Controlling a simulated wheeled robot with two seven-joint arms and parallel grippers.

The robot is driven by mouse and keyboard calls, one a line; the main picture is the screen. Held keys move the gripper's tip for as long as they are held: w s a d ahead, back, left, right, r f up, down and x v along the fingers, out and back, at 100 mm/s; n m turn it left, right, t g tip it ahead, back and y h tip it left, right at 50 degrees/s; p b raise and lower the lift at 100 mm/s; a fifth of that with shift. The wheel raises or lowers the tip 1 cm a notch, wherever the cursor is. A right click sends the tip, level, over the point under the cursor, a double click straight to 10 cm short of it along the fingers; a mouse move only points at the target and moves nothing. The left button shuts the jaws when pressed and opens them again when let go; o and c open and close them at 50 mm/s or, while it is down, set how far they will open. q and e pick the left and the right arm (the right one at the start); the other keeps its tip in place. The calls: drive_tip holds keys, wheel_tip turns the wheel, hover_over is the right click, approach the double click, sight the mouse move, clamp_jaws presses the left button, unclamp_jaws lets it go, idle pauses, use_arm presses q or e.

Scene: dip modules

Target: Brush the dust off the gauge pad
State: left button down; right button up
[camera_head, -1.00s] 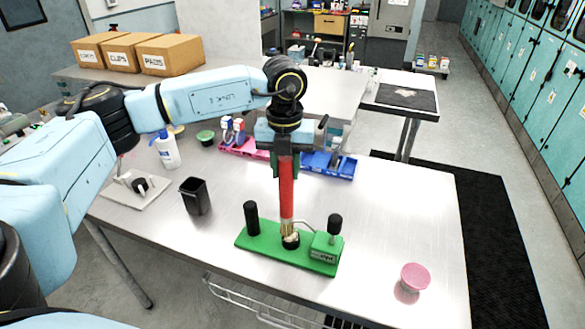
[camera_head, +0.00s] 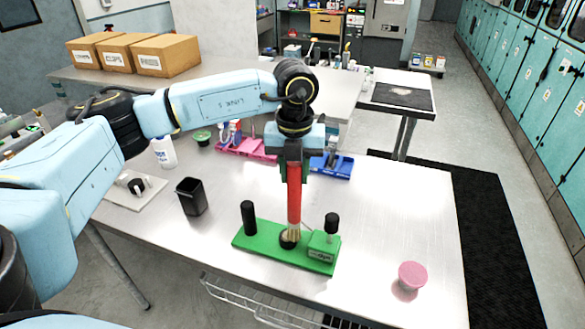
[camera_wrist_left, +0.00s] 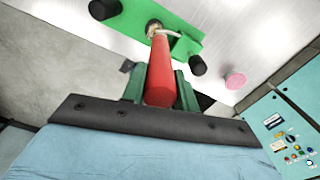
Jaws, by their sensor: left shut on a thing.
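My left gripper (camera_head: 294,172) is shut on the red handle of a brush (camera_head: 294,200), which points down with its pale bristles over the green gauge base (camera_head: 262,243). In the left wrist view the red handle (camera_wrist_left: 161,75) sits between the green fingers (camera_wrist_left: 160,88). The bristle tip is at the dark round pad (camera_head: 287,241) in the middle of the base and hides part of it. I cannot tell whether dust lies there. A black post (camera_head: 248,217) stands at the base's left and a black knob (camera_head: 331,223) on the green block at its right. My right gripper is out of view.
A pink round pot (camera_head: 412,275) is at the front right. Pink (camera_head: 240,147) and blue (camera_head: 332,165) trays lie behind.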

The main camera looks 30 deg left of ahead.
use_arm(q)
drive_tip(key=shift+a+f, duration=0.15)
drive_tip(key=shift+s+d, duration=0.2)
drive_tip(key=shift+s, duration=0.15)
drive_tip(key=shift+w+b, duration=0.1)
drive_tip(key=shift+b, duration=0.35)
drive_tip(key=shift+w, duration=0.25)
drive_tip(key=shift+s+a+r, duration=0.1)
drive_tip(key=shift+a+r, duration=0.15)
drive_tip(key=shift+a, duration=0.6)
drive_tip(key=shift+d, duration=0.85)
idle(2.4)
